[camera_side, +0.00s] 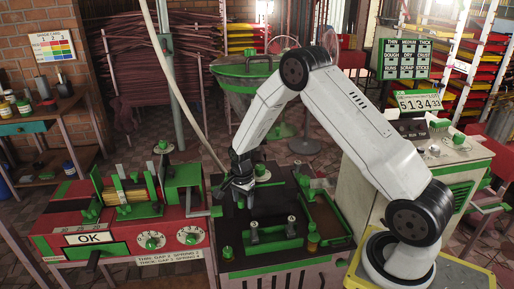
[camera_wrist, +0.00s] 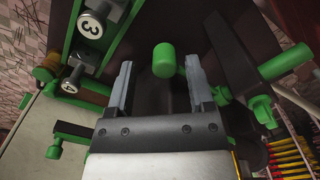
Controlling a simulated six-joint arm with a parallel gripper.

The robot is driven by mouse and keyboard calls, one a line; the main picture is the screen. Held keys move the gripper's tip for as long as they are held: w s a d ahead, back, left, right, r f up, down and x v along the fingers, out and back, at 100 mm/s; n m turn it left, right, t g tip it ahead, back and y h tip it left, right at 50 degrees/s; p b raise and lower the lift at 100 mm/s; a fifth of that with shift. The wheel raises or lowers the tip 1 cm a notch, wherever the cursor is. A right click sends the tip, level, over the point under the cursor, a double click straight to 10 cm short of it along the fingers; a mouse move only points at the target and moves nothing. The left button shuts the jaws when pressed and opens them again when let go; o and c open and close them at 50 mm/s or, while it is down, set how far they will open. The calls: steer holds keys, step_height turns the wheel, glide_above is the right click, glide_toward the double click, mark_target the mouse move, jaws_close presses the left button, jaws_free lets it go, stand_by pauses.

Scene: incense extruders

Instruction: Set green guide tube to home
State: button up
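My gripper (camera_side: 242,178) points down over the dark top of the middle bench in the side view. In the wrist view its two grey fingers (camera_wrist: 160,75) stand apart. A green cylinder (camera_wrist: 164,60) shows between the fingertips, with gaps to both fingers; I cannot tell if it is the guide tube or how far below it lies. Another green cylinder on a dark bar (camera_wrist: 285,62) is to the right of the fingers. In the side view, green fittings (camera_side: 272,233) stand on the bench top in front of my gripper. Which part is the guide tube is unclear.
Knobs marked 3 (camera_wrist: 91,24) and 4 (camera_wrist: 72,82) stand left of the fingers. A green-rimmed glass hopper (camera_side: 245,70) stands behind. A white cabinet (camera_side: 425,150) is at right.

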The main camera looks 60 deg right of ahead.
mark_target(243, 200)
steer(key=shift+r, duration=0.15)
steer(key=shift+w+r, duration=0.1)
steer(key=shift+r, duration=3.65)
steer(key=shift+s+a+r+n, duration=0.3)
steer(key=s+a+r+n+t, duration=0.1)
steer(key=s+a+r+n, duration=0.2)
steer(key=s+a+n, duration=0.2)
steer(key=s+a+r+n+t, duration=0.1)
steer(key=s+a+r+n, duration=0.3)
steer(key=s+n, duration=0.7)
steer(key=shift+s+a+n+t, duration=0.3)
steer(key=shift+s+a+n, duration=0.1)
steer(key=shift+a+n, duration=0.35)
